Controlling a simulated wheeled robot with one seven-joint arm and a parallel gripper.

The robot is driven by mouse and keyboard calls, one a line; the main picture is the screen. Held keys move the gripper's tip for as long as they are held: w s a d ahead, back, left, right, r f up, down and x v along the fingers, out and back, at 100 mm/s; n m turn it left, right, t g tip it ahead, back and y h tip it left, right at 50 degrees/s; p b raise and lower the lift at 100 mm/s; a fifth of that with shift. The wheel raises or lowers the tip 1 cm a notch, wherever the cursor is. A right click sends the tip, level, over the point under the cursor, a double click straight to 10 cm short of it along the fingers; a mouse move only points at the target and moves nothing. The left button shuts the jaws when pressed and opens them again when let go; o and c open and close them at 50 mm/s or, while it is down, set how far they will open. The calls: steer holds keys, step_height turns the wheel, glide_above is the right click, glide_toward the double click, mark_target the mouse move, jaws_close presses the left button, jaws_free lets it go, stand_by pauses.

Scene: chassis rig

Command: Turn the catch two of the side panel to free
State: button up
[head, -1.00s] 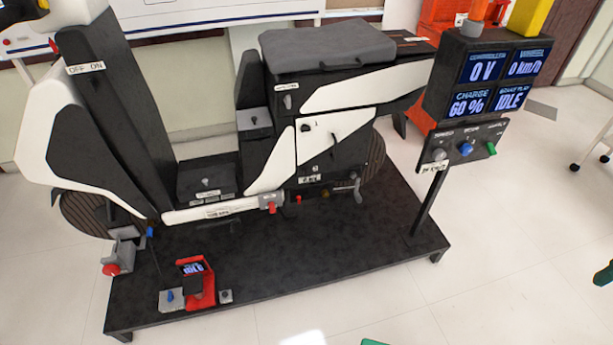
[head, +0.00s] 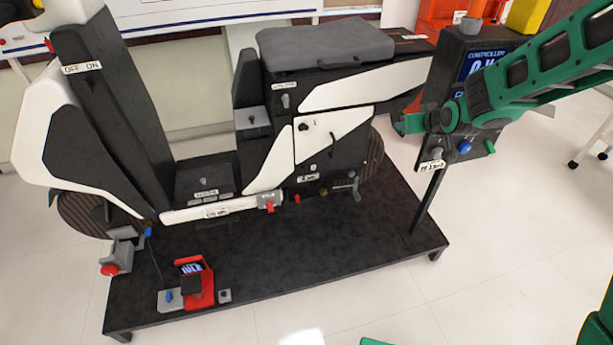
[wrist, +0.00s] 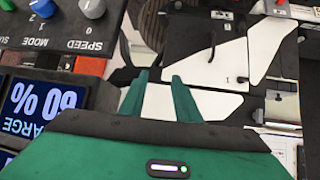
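The side panel (head: 345,122) is a white plate on the dark flank of the scooter-like rig in the head view. A small dark round catch (head: 304,127) sits at its upper left, and a smaller dark fitting (head: 313,167) shows near its lower edge. I cannot tell which is catch two, nor their turn. The panel also shows in the wrist view (wrist: 222,68), with a small dark fitting (wrist: 242,79) on it. My green gripper (head: 402,122) is right of the panel, apart from it. Its two fingers (wrist: 160,76) are apart and empty.
The display post (head: 424,200) with knobs stands close by my gripper, partly behind my arm. Its control box also fills the left of the wrist view (wrist: 60,62). A grey seat (head: 325,45) overhangs above the panel. A red device (head: 203,290) stands on the black platform (head: 330,262).

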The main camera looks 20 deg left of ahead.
steer(key=w+a+f+n+t+y, duration=0.15)
steer(key=w+a+f, duration=0.25)
steer(key=a+f, duration=0.4)
steer(key=t+y, duration=0.4)
steer(key=y, duration=0.1)
glide_toward(304, 172)
steer(key=shift+h, duration=0.25)
steer(key=x, duration=0.8)
steer(key=shift+w+a, duration=0.25)
steer(key=shift+w, duration=0.1)
jaws_close()
